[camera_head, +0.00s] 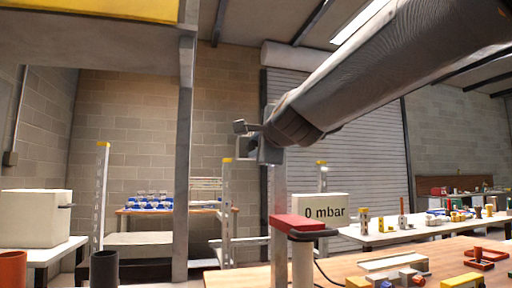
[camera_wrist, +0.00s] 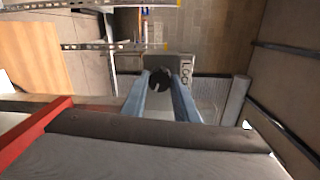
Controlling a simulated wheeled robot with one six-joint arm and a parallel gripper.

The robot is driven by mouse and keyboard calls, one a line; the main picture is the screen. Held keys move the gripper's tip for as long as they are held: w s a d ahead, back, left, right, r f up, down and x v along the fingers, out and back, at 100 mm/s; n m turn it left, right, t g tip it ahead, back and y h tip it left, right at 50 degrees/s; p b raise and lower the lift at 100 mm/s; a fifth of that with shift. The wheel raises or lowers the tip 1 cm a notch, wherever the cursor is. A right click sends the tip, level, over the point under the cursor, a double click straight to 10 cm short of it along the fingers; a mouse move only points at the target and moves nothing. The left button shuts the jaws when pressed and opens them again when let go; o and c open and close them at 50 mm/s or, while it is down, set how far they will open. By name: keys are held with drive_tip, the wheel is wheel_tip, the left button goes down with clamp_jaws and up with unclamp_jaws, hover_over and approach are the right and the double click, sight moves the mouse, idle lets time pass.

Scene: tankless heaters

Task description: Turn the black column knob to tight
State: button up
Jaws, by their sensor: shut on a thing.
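The black knob (camera_wrist: 158,82) is round and dark and shows in the wrist view, in front of a grey plate (camera_wrist: 185,62) with partly readable lettering. My gripper (camera_wrist: 159,72) has its two blue-grey fingers on either side of the knob and is shut on it. The wrist view does not show the knob's turn angle clearly. In the head view my arm reaches in from the upper right to the top of a grey column (camera_head: 279,180). There the gripper and the knob are small, dark and hard to tell apart.
A red-topped block (camera_head: 297,223) with a dark handle stands at the column on a wooden table (camera_head: 245,277). Several coloured parts lie on the table at right. A white box (camera_head: 35,218) stands on a side table at left.

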drive_tip(key=o, duration=1.1)
drive_tip(key=shift+c, duration=0.2)
drive_tip(key=shift+p+v, duration=0.7)
drive_tip(key=shift+v, duration=0.9)
drive_tip(key=p, duration=1)
approach(255, 145)
drive_tip(key=shift+w+a+f, duration=0.15)
drive_tip(key=shift+w+a, duration=0.1)
drive_tip(key=shift+w, duration=0.25)
drive_tip(key=shift+s+f, duration=0.1)
drive_tip(key=shift+s, duration=0.05)
